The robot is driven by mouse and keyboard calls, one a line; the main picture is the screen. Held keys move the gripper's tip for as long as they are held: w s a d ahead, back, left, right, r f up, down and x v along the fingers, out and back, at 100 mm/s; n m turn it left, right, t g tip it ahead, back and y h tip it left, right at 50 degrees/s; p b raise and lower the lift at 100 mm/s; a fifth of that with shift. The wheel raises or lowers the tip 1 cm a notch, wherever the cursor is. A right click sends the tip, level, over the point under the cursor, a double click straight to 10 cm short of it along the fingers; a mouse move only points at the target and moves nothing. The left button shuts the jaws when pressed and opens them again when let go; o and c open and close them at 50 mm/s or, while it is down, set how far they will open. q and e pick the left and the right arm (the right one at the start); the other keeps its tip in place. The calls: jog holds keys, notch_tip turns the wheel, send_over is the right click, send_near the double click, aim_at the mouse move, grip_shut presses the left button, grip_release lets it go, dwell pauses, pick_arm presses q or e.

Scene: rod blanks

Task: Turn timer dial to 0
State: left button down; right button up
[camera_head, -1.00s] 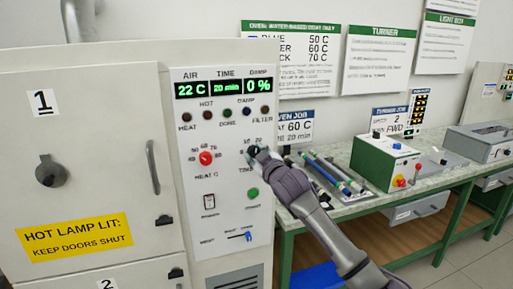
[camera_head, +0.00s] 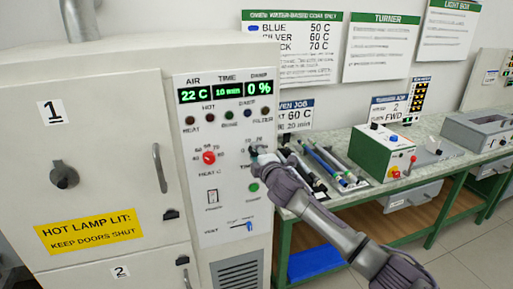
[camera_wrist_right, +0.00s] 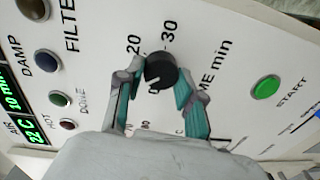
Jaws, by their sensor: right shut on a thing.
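The timer dial (camera_wrist_right: 160,71) is a black knob on the white oven panel, marked 20 and 30 in the right wrist view, with other marks partly hidden. My right gripper (camera_wrist_right: 158,80) is shut on the dial, one finger on each side. In the head view the right gripper (camera_head: 258,156) covers most of the dial. The time display (camera_head: 228,90) reads 10 min in green. My left gripper is not in view.
The red heat dial (camera_head: 209,157) is left of the gripper, and the green start button (camera_head: 254,187) is just below it. A workbench (camera_head: 372,194) with rods and a green turner box (camera_head: 383,152) stands to the right.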

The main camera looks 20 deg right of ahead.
jog(key=n+p, duration=0.3)
jog(key=n, duration=0.2)
jog(key=shift+h, duration=0.3)
jog(key=shift+a+f+n+p, duration=0.15)
jog(key=shift+n+p, duration=0.7)
jog(key=shift+n, duration=1.25)
jog(key=shift+f, duration=0.1)
jog(key=o, duration=1.2)
jog(key=shift+c, duration=0.2)
jog(key=s, duration=1.2)
jog(key=shift+r, duration=0.35)
